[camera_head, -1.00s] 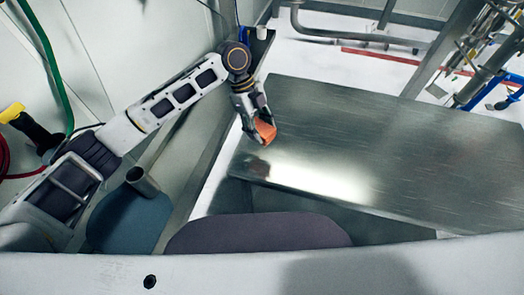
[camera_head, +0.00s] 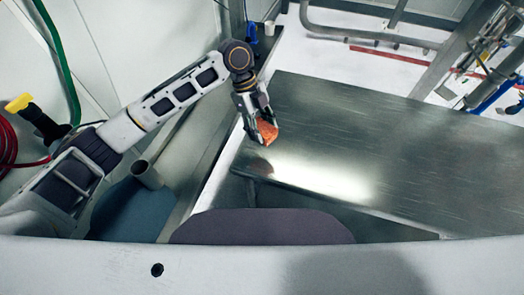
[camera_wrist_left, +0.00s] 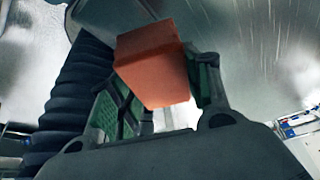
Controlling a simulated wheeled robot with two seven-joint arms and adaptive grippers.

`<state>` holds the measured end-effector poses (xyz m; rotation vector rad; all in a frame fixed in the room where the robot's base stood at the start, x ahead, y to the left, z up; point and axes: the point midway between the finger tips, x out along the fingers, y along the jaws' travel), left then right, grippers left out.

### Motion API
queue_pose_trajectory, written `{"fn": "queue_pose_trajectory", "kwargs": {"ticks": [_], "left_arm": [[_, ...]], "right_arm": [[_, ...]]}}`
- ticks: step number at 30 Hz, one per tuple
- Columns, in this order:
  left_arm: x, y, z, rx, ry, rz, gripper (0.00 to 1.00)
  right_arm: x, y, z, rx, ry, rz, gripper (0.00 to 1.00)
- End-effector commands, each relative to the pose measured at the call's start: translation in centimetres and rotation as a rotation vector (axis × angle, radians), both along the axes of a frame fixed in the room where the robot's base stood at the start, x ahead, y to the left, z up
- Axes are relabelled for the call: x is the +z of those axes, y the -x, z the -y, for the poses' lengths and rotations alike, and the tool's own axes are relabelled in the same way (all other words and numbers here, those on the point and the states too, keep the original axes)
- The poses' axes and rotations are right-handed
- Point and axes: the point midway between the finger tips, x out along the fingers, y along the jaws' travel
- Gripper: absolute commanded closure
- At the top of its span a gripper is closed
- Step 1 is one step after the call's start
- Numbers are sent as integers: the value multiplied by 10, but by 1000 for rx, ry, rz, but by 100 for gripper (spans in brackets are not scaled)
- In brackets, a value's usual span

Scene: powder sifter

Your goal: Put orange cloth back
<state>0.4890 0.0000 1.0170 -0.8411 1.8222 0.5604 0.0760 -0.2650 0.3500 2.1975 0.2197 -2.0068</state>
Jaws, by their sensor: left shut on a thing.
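The orange cloth (camera_head: 267,132) is a small folded block in the jaws of my left gripper (camera_head: 262,122). In the head view it is near the left edge of the metal table, and I cannot tell how high above it. In the left wrist view the cloth (camera_wrist_left: 155,65) looks like an orange-red block between the green-padded fingers (camera_wrist_left: 160,90). The fingers are shut on it and hide part of its sides. My right gripper is not in view.
The metal table (camera_head: 390,150) is bare, with free room across its top. A narrow ledge with a small white item (camera_head: 269,28) and a blue item (camera_head: 252,33) lies behind my left arm by the wall. A red hose (camera_head: 8,145) and a green hose (camera_head: 62,70) hang at the left.

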Motion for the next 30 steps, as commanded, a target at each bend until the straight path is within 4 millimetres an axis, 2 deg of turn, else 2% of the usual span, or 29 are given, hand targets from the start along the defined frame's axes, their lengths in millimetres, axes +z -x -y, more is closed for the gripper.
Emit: {"fn": "queue_pose_trajectory", "kwargs": {"ticks": [15,26,30], "left_arm": [[-47,0,0,0,0,0,74],[-50,0,0,0,-1,-1,74],[-57,1,0,0,-1,-2,74]], "right_arm": [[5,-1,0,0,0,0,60],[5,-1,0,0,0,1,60],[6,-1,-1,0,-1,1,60]]}}
